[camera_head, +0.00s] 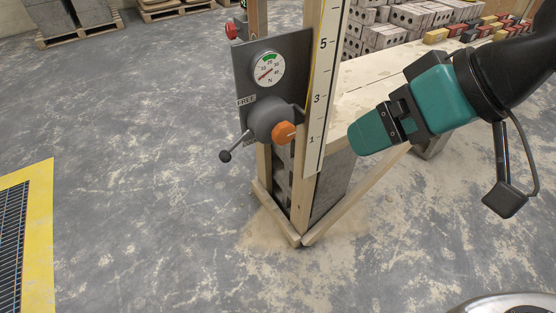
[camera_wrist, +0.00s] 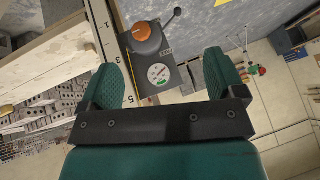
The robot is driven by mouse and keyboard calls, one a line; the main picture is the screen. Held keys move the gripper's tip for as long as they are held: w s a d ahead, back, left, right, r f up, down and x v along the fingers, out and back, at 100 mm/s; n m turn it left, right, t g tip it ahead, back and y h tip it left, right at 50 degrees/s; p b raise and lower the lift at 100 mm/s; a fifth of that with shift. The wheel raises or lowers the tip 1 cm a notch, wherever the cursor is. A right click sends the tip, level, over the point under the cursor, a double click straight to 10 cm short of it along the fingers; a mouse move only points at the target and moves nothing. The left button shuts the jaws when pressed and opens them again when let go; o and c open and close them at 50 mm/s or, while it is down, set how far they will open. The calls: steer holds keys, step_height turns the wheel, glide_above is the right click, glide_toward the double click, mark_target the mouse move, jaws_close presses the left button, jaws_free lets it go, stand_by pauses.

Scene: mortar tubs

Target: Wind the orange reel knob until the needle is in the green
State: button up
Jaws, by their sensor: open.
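The orange reel knob (camera_head: 284,132) sits on the right of a grey reel housing (camera_head: 262,118), low on a dark panel (camera_head: 295,60) fixed to a wooden post. The round white gauge (camera_head: 268,69) is above it, with a green band at its top. Its red needle appears to point low left, outside the green. My gripper (camera_head: 362,138) is to the right of the knob, apart from it. In the wrist view my gripper (camera_wrist: 166,78) is open and empty; the knob (camera_wrist: 142,33) and gauge (camera_wrist: 158,74) show beyond and between the fingers.
A black-balled lever (camera_head: 225,156) sticks out left of the housing. A numbered white scale board (camera_head: 322,90) stands between knob and gripper. A wooden bench (camera_head: 385,80) and stacked blocks (camera_head: 408,18) are behind. A red button (camera_head: 231,29) is above the panel.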

steer(key=w+a+f+t+y+b, duration=0.1)
steer(key=w+f+t+b, duration=0.15)
steer(key=f+b, duration=0.4)
steer(key=w+a+f+t+y+b, duration=0.1)
steer(key=w+f+t+b, duration=0.15)
steer(key=f+b, duration=0.4)
steer(key=m+t+y+b, duration=0.1)
steer(key=t+y+b, duration=0.1)
steer(key=t+b, duration=0.5)
glide_toward(286, 134)
steer(key=shift+g, duration=0.5)
steer(key=p+x, duration=0.9)
steer(key=x, duration=0.1)
steer(key=shift+d+r, duration=0.15)
steer(key=shift+r, duration=0.15)
steer(key=shift+w+a+f+p, duration=0.25)
steer(key=shift+w+a+p, duration=0.05)
steer(key=shift+w+p, duration=0.3)
steer(key=shift+c, duration=0.3)
steer(key=c, duration=0.9)
